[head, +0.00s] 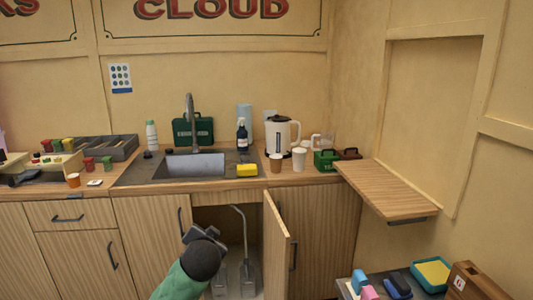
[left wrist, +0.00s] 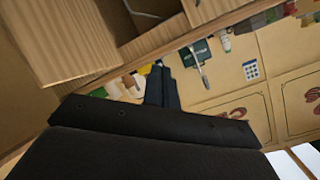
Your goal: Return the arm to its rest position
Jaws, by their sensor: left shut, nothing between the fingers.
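My left gripper (head: 203,233) is low in front of the cupboard under the sink, at the end of a green and dark grey arm that rises from the bottom of the head view. In the left wrist view, its two dark fingers (left wrist: 162,86) are together with nothing between them. The wrist picture is strongly tilted, with the counter items beyond the fingers. My right gripper is in neither view.
The cupboard door (head: 276,240) stands open, just right of my left gripper. Inside are clear containers (head: 247,275), partly hidden by my arm. A wooden shelf (head: 385,188) juts from the right wall. Counter items include a kettle (head: 281,136) and yellow sponge (head: 247,170).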

